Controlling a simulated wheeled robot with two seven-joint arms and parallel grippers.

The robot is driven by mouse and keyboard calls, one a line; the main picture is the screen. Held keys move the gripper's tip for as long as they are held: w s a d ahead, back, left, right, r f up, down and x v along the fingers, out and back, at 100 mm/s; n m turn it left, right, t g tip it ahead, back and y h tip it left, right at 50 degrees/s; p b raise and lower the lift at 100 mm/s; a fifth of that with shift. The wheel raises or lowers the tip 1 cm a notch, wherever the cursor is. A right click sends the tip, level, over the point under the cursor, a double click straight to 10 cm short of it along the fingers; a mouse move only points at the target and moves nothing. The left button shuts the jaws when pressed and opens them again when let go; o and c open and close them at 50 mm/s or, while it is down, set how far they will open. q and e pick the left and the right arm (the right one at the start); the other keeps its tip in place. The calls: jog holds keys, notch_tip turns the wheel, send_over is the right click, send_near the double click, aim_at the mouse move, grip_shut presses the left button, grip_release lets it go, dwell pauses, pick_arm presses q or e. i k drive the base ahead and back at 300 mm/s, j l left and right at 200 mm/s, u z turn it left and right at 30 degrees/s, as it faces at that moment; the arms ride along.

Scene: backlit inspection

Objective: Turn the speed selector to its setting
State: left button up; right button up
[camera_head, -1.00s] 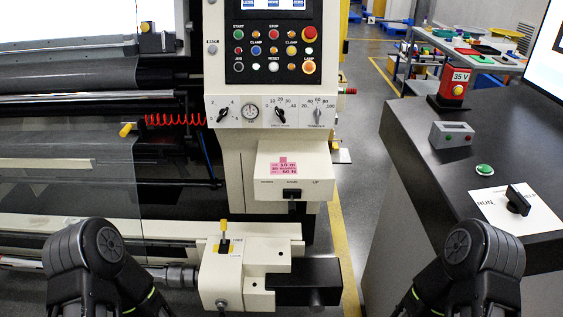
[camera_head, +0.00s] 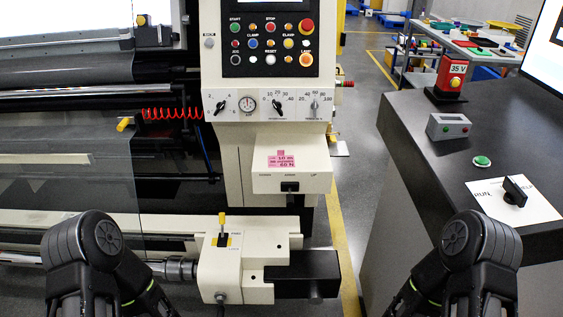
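A row of dials sits on the pale strip under the push-button panel. The middle black knob (camera_head: 278,105), with a scale that seems to run from about 10 to 40, looks like the speed selector. Its pointer leans to the upper left, but the exact mark is too small to tell. A pink note (camera_head: 281,160) on the cream box below carries numbers; "60 N" is partly readable and its upper line is unclear. Neither gripper is in view. Only upper parts of my two black arms show at the bottom left and bottom right.
Left of the middle knob are a round gauge (camera_head: 248,105) and another knob (camera_head: 219,106); right of it is a grey knob (camera_head: 315,104). The cream box (camera_head: 291,183) juts out below. A dark counter (camera_head: 420,115) stands at the right, beyond a floor gap.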

aim_at(277, 104)
jog(key=i+j+z, duration=0.1)
jog(key=z, duration=1)
jog(key=j+z, duration=0.3)
jog(key=j, duration=0.25)
jog(key=j+z, duration=0.35)
jog(key=j, duration=0.2)
jog(key=k+j+z, duration=0.3)
jog(key=j, duration=0.95)
